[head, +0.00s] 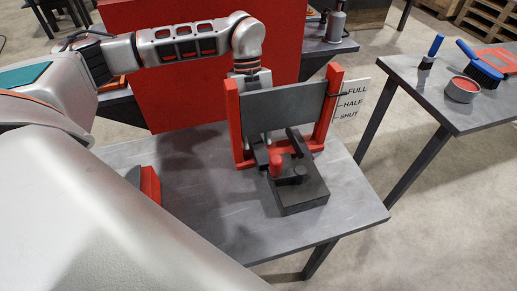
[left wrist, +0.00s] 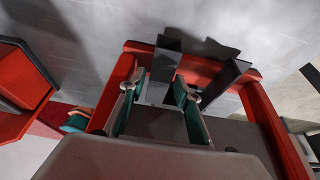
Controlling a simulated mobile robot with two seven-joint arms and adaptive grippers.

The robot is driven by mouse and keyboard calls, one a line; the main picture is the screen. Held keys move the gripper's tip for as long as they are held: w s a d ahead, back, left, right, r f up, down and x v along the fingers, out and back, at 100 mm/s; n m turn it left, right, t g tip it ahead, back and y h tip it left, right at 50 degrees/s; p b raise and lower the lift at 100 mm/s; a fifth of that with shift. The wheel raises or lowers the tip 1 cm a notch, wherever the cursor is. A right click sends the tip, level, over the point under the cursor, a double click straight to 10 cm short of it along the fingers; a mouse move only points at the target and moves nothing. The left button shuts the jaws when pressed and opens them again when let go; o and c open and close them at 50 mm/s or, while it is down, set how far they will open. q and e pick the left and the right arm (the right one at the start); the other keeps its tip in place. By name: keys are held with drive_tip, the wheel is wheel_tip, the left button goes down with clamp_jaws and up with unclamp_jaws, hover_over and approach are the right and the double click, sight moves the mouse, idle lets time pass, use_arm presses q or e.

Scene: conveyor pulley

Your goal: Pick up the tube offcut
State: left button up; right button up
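I cannot make out the tube offcut for certain in either view. My left gripper (left wrist: 158,88) is open, its two teal-padded fingers apart with no held piece visible between them. In the head view its arm reaches over to the red-posted guard frame, and the fingers are mostly hidden behind the frame's dark panel (head: 283,103). My right gripper is not in view.
The frame stands on a grey table (head: 205,205), with a red block (head: 150,184) at left and a FULL/HALF/SHUT sign (head: 350,100) behind. A side table (head: 425,95) holds brushes and a round tin (head: 462,89). The table's front middle is clear.

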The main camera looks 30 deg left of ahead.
use_arm(q)
drive_tip(key=shift+s+d+f, duration=0.15)
drive_tip(key=shift+d+f, duration=0.05)
drive_tip(key=shift+f, duration=0.2)
clamp_jaws()
drive_tip(key=shift+r, duration=0.15)
